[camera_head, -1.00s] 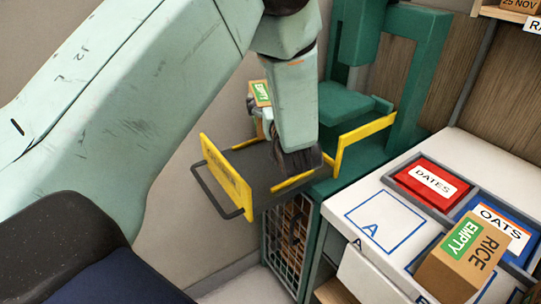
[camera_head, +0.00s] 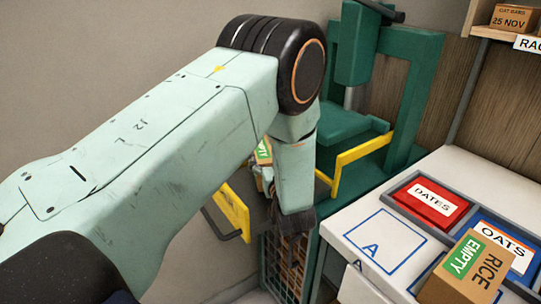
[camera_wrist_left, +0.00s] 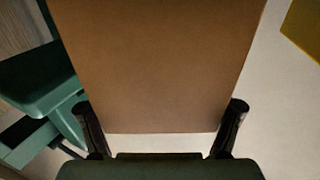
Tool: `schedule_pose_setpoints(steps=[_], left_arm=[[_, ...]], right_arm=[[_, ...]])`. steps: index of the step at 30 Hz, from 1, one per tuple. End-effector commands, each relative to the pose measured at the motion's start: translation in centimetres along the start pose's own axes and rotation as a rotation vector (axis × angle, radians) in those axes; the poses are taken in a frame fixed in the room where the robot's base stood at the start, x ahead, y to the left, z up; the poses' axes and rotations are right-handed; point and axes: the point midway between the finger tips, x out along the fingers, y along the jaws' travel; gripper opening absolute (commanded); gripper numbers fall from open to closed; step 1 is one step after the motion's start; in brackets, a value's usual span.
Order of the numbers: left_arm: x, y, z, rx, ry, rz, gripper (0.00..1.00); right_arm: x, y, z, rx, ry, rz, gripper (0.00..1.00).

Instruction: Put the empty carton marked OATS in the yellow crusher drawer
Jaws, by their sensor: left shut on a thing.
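A brown carton (camera_head: 263,152) with a green label shows behind my left arm, over the drawer area. No OATS marking can be read on it. In the left wrist view, a plain brown face of the carton (camera_wrist_left: 155,60) fills the middle, between the two dark fingers of my left gripper (camera_wrist_left: 162,106), which is shut on it. In the head view my forearm hides most of this gripper. The yellow crusher drawer (camera_head: 234,212) is pulled out from the green crusher (camera_head: 352,125). My arm covers its middle, so whether the carton touches the drawer floor cannot be told.
A mesh-fronted bin (camera_head: 283,262) stands below the drawer. The white counter (camera_head: 345,210) at right holds a red DATES tray (camera_head: 430,203), a blue OATS tray (camera_head: 515,240) and a RICE carton marked EMPTY (camera_head: 470,268). The crusher's upright frame stands behind.

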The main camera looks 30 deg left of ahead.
Motion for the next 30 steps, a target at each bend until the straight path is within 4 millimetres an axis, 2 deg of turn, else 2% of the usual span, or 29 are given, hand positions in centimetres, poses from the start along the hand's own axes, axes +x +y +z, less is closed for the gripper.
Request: schedule_pose_setpoints(steps=[19,20,26,30], left_arm=[[0.0,-0.1,1.4,0.002,-0.004,-0.001,0.32],[0.0,-0.1,1.4,0.003,-0.005,-0.001,0.82],[-0.1,-0.2,1.5,0.004,-0.007,-0.002,0.99],[-0.1,-0.2,1.6,0.005,-0.009,-0.002,1.0]], right_arm=[[0.8,0.0,0.0,0.0,0.0,0.0,0.4],[0.8,0.0,0.0,0.0,0.0,0.0,0.4],[0.8,0.0,0.0,0.0,0.0,0.0,0.4],[0.8,0.0,0.0,0.0,0.0,0.0,0.4]])
